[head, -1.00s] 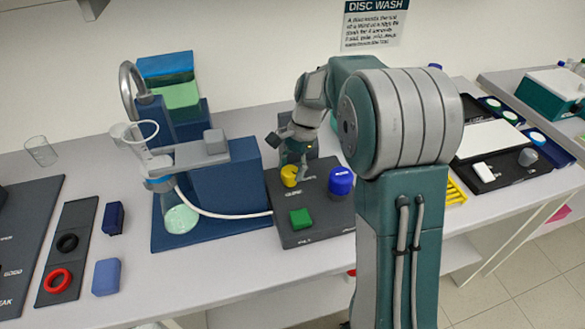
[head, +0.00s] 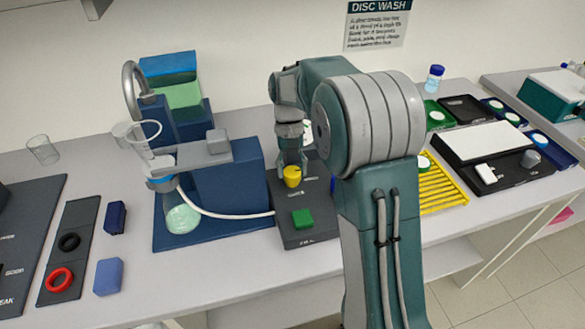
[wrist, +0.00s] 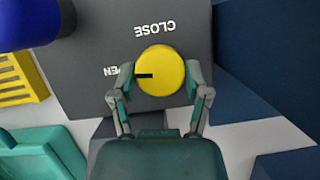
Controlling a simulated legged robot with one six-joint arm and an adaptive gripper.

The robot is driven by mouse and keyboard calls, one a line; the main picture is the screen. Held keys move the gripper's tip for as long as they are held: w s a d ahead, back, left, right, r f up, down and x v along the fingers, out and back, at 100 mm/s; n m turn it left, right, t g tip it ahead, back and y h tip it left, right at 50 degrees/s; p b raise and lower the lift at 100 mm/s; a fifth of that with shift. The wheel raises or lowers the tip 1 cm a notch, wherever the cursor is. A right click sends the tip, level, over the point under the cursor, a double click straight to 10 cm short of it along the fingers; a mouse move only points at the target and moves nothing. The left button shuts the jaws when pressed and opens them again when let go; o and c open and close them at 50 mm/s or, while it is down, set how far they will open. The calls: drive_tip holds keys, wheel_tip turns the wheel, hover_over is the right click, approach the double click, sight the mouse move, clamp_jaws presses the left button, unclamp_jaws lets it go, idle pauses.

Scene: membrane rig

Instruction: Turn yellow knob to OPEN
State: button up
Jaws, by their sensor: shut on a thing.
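The yellow knob (head: 292,177) sits on the dark control box (head: 312,237). In the wrist view the knob (wrist: 160,70) lies between the two fingers of my gripper (wrist: 160,80), which is shut on its sides. A black mark on the knob points left in that view, toward a label ending in "EN", partly hidden by a finger. The upside-down "CLOSE" label (wrist: 155,28) is above the knob. In the head view my gripper (head: 292,168) is at the knob, its fingertips hard to make out.
A green button (head: 302,218) is in front of the knob. A blue cap (wrist: 28,20) shows at the wrist view's upper left; my arm hides it in the head view. A blue stand (head: 225,185) with a flask (head: 181,216) and white tube is close on the left.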

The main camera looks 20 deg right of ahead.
drive_tip(key=shift+a+n+h, duration=0.1)
drive_tip(key=shift+n+h, duration=0.2)
drive_tip(key=shift+n, duration=0.3)
drive_tip(key=shift+s, duration=0.1)
drive_tip(key=o, duration=1.1)
drive_tip(key=shift+v, duration=5.95)
